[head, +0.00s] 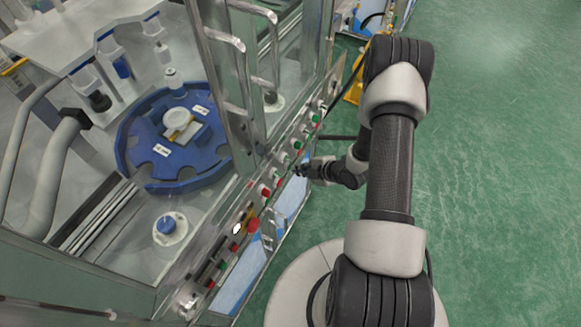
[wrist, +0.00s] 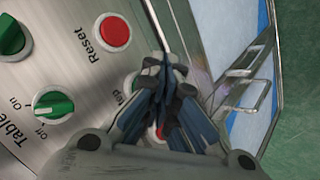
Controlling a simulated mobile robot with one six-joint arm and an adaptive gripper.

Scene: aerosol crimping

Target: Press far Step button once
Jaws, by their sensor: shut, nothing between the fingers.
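The Step button is mostly hidden in the wrist view. Its label, partly covered and reading "tep" (wrist: 127,92), shows beside my gripper (wrist: 160,68). A sliver of green shows between that label and the fingers; I cannot tell whether it is the button. My gripper is shut and empty, with the fingertips over the panel there. I cannot tell whether they touch it. In the head view my gripper (head: 300,171) is close in front of the control panel (head: 240,212), beside its row of buttons.
A red Reset button (wrist: 113,32) and a green Table knob (wrist: 52,104) are near the fingers. A red emergency button (head: 253,224) sits lower on the panel. A metal handle (head: 236,75) stands out from the cabinet. Green floor lies free to the right.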

